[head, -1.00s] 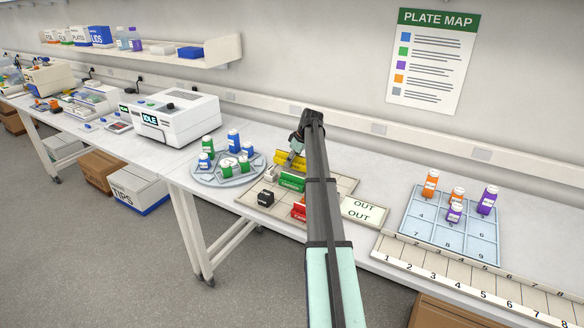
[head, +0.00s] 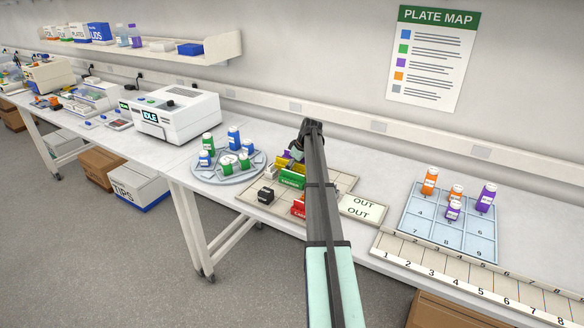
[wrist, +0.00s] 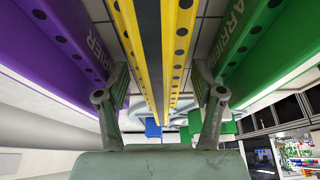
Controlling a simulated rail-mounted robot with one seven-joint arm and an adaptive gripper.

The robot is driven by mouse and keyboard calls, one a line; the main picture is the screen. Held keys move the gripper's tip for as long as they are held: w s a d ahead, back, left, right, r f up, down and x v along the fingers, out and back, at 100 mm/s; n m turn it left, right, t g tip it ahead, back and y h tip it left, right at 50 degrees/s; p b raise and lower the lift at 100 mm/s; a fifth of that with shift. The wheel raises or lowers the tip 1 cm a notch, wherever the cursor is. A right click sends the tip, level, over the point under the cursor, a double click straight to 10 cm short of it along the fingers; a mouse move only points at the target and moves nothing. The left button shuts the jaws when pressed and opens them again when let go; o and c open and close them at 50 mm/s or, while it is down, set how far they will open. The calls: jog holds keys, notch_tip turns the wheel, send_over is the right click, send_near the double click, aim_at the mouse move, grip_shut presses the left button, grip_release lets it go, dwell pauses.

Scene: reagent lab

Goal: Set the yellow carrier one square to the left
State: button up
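The yellow carrier (head: 284,166) stands on the gridded board (head: 336,186), partly behind my arm in the head view. In the wrist view the yellow carrier (wrist: 150,50) runs lengthwise between my two fingers. My gripper (wrist: 163,95) is open astride it, with a gap visible on each side. A purple carrier (wrist: 55,50) lies beyond the left finger and a green carrier (wrist: 260,40) beyond the right finger. In the head view the purple one (head: 287,154) is just behind the yellow, and the green one (head: 291,180) just in front.
A red carrier (head: 298,208) and a black block (head: 266,195) also stand on the board. A round rack (head: 206,176) with several bottles is to the left. An OUT card (head: 362,207) and a blue numbered tray (head: 422,228) are to the right.

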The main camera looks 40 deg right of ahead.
jog(key=shift+r, duration=0.1)
jog(key=shift+r, duration=0.2)
jog(key=b+v, duration=0.3)
jog(key=v, duration=0.8)
jog(key=shift+s+r, duration=0.2)
jog(key=shift+r, duration=0.2)
